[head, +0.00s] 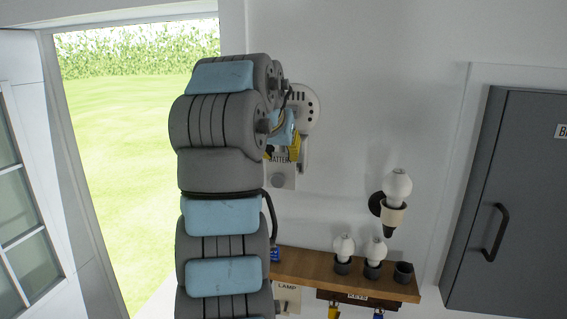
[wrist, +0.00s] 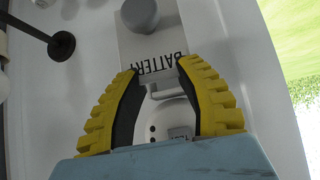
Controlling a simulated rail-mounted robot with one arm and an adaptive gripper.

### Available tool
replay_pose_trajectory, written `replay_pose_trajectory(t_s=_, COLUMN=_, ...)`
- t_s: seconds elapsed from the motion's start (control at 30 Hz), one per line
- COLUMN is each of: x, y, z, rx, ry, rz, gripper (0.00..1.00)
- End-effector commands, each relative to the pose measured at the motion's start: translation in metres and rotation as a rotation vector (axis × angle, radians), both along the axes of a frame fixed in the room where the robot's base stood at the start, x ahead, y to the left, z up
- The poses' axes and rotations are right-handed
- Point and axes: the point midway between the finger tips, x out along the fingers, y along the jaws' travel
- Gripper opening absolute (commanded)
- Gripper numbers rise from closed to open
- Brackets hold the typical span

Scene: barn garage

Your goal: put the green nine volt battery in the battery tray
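My gripper (wrist: 159,68) is at the wall, between a round white slotted device (head: 303,103) and a plate lettered BATTERY (head: 282,178). In the wrist view its yellow fingers stand apart, tips close to the plate (wrist: 152,45). A pale grey piece (wrist: 158,80) spans much of the gap between the tips. I cannot tell whether the fingers press on it, or whether it is part of the battery tray. The white device (wrist: 170,120) shows behind it. I see no green nine volt battery in either view; my arm hides part of the wall and shelf.
A wooden shelf (head: 330,274) below right holds white bulbs (head: 344,247) and a dark empty cup (head: 403,272). A bulb in a wall holder (head: 396,190) juts out above it. A grey cabinet (head: 520,200) is at right. An open doorway (head: 130,150) is at left.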

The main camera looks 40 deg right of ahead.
Motion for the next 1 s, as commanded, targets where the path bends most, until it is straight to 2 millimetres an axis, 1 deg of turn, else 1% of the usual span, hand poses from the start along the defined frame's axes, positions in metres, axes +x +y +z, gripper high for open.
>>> replay_pose_trajectory(t_s=0.3, x=-0.015, y=0.024, z=0.029, rx=0.002, ry=-0.002, rz=0.001, gripper=0.34)
replay_pose_trajectory(t_s=0.4, x=-0.021, y=0.030, z=0.037, rx=0.003, ry=-0.002, rz=0.001, gripper=0.34)
replay_pose_trajectory(t_s=0.5, x=-0.022, y=0.035, z=0.045, rx=0.002, ry=-0.003, rz=0.001, gripper=0.34)
replay_pose_trajectory(t_s=0.7, x=-0.028, y=0.042, z=0.053, rx=0.002, ry=-0.002, rz=0.001, gripper=0.34)
replay_pose_trajectory(t_s=1.0, x=-0.032, y=0.045, z=0.056, rx=0.002, ry=0.000, rz=-0.001, gripper=0.34)
